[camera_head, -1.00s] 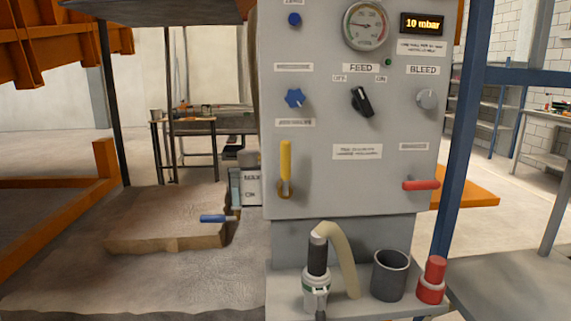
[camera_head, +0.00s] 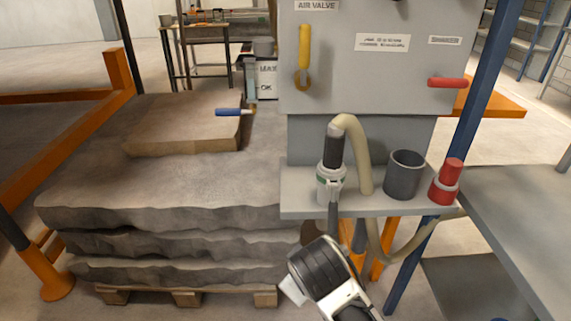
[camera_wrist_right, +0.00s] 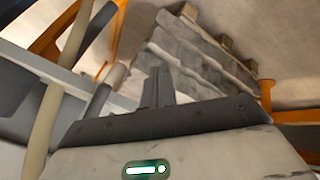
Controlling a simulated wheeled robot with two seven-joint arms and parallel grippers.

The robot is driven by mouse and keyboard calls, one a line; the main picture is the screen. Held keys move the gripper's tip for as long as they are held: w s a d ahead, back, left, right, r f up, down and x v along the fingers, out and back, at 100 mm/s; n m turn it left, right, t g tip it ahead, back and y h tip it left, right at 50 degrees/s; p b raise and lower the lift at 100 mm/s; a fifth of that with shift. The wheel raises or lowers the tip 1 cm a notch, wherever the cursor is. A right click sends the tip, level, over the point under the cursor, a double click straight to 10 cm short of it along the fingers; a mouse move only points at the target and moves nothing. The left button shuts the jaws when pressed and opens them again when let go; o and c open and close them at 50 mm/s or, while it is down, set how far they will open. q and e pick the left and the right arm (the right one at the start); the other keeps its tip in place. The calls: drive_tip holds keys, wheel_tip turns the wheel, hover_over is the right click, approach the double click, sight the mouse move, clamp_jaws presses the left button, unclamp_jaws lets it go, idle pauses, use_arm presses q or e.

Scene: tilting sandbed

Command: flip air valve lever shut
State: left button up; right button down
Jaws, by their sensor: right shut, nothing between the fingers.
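The air valve lever (camera_head: 304,46) is a yellow handle on the grey panel, under a label reading AIR VALVE (camera_head: 316,5). It stands upright, above its brass-coloured pivot (camera_head: 303,82). My right arm enters at the bottom of the head view, well below and in front of the panel; its fingertips cannot be made out there. In the right wrist view my right gripper (camera_wrist_right: 158,88) is shut and empty, its dark fingers together, and the lever does not show. My left gripper is not in view.
A shelf (camera_head: 300,203) below the panel holds a hose tool (camera_head: 331,180), a grey cup (camera_head: 404,176) and a red-capped piece (camera_head: 446,182). A red handle (camera_head: 447,82) sticks out at the panel's right. Stacked slabs (camera_head: 180,215) on a pallet fill the left. A blue post (camera_head: 470,110) stands right.

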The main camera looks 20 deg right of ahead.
sight(304, 58)
drive_tip(key=w+a+r+n+t+h, duration=0.2)
drive_tip(key=w+a+r, duration=0.1)
drive_tip(key=w+r, duration=0.65)
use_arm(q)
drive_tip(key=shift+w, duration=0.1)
use_arm(e)
drive_tip(key=w+a+r+t+h, duration=0.1)
drive_tip(key=w+r+h, duration=0.1)
drive_tip(key=r, duration=0.6)
drive_tip(key=w+a+r+n+t+h, duration=0.1)
drive_tip(key=w+a+r+t+h, duration=0.1)
drive_tip(key=r, duration=0.6)
drive_tip(key=w+a+r+n+t+h, duration=0.1)
drive_tip(key=w+a+r+t+h, duration=0.1)
drive_tip(key=r, duration=0.7)
drive_tip(key=shift+w+a+h, duration=0.15)
drive_tip(key=shift+w+h, duration=0.15)
drive_tip(key=shift+h, duration=0.5)
use_arm(q)
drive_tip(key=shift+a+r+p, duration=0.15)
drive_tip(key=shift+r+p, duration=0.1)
drive_tip(key=shift+p, duration=0.75)
use_arm(e)
drive_tip(key=w+d, duration=0.5)
drive_tip(key=d, duration=0.5)
drive_tip(key=shift+w, duration=0.35)
drive_tip(key=shift+d, duration=0.15)
